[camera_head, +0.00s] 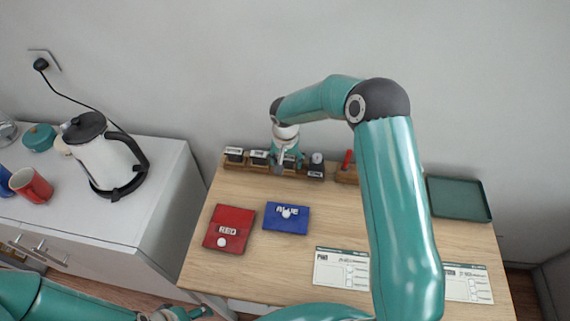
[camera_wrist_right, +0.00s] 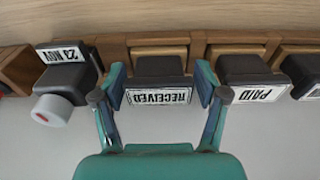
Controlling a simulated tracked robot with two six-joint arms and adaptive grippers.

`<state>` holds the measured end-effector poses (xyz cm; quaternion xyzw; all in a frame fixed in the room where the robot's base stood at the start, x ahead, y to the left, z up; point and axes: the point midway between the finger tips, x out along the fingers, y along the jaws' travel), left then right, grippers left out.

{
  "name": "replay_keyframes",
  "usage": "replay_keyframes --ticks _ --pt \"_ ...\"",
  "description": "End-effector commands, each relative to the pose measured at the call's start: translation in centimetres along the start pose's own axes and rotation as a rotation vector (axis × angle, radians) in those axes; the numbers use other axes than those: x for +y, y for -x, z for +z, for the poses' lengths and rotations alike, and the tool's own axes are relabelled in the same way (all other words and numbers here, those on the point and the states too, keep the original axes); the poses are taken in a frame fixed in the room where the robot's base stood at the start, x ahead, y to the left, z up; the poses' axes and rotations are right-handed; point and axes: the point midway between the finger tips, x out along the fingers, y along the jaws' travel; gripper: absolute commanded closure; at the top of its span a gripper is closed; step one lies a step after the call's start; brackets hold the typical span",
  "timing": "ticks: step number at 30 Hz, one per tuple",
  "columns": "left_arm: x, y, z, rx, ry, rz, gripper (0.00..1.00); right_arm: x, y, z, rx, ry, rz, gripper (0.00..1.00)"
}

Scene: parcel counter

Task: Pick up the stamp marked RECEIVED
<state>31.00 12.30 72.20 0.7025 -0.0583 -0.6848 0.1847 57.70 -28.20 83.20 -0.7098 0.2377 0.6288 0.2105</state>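The stamp marked RECEIVED (camera_wrist_right: 158,82) sits in its slot of the wooden rack, its label upside down in the wrist view. My right gripper (camera_wrist_right: 160,84) has one finger on each side of it, with narrow gaps seeming to show beside its dark body. In the head view my right gripper (camera_head: 281,162) is at the rack and largely hides this stamp. My left gripper (camera_head: 188,313) is at the bottom edge, far from the rack, partly cut off; its opening is unclear.
A red pad (camera_head: 229,228), a blue pad (camera_head: 286,217), paper forms (camera_head: 340,268) and a green tray (camera_head: 459,199) lie on the counter.

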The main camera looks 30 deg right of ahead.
Motion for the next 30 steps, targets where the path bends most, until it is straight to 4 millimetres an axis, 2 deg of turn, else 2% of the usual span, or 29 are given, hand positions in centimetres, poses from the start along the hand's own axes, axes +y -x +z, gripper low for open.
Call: replay_keyframes --ticks 1,6,9,17,22,26,30 --pt "0.0 0.0 0.0 0.0 0.0 0.0 0.33 0.0 0.0 0.0 0.0 0.0 0.0 0.35" --pt "0.0 0.0 0.0 0.0 0.0 0.0 0.33 0.0 0.0 0.0 0.0 0.0 0.0 0.64" --pt "0.0 0.0 0.0 0.0 0.0 0.0 0.33 0.0 0.0 0.0 0.0 0.0 0.0 0.76" --pt "0.0 0.0 0.0 0.0 0.0 0.0 0.33 0.0 0.1 0.0 -0.001 0.0 0.0 0.77" --pt "-0.1 -0.2 0.0 0.0 0.0 0.0 0.33 0.0 0.8 -0.1 0.001 -0.001 -0.001 0.77" --pt "-0.2 -0.5 0.0 0.0 0.0 0.0 0.33 -0.1 2.2 -0.3 0.004 -0.001 -0.002 0.77" --pt "-0.3 -1.0 0.0 0.0 0.0 0.0 0.33 0.0 4.5 -0.6 0.004 -0.002 -0.002 0.77"
